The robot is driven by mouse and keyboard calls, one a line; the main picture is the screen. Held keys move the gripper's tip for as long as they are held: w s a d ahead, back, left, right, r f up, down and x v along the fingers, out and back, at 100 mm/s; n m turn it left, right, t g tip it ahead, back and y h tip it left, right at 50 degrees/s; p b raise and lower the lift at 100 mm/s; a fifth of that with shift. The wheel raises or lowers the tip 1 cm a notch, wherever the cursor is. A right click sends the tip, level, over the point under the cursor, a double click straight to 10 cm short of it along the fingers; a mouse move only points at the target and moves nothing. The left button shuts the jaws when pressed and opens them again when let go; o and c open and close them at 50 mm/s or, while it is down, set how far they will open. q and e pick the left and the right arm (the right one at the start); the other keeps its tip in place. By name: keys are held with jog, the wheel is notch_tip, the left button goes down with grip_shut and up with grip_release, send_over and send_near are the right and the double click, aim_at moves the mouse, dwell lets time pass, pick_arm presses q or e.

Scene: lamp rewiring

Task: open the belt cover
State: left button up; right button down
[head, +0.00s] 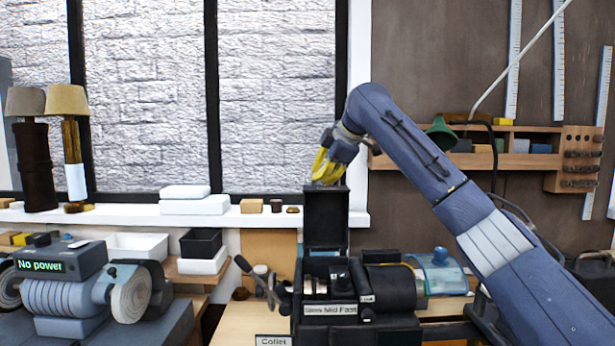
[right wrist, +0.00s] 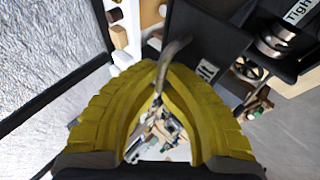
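The black belt cover (head: 326,222) stands upright, swung up at the back of the small black lathe (head: 352,328). Its inside faces the head camera. Below it the lathe's pale metal pulleys (head: 325,268) are exposed; they also show in the right wrist view (right wrist: 277,42). My right gripper (head: 328,172) is at the cover's top edge, its yellow fingers pointing down. In the right wrist view the fingertips (right wrist: 163,70) close together around a curved grey handle (right wrist: 176,48) beside the dark cover (right wrist: 208,32). My left gripper is not in view.
A grinder (head: 75,295) with a "No power" display stands at the left. Lamps (head: 70,115) and boxes (head: 195,205) sit on the window sill. A lever (head: 255,280) sticks up left of the lathe. A tool shelf (head: 525,160) hangs behind my right arm.

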jog(key=shift+w+f, duration=0.1)
jog(key=shift+f, duration=0.15)
jog(key=c, duration=1.5)
grip_release()
jog(key=v, duration=1.2)
jog(key=shift+r, duration=0.25)
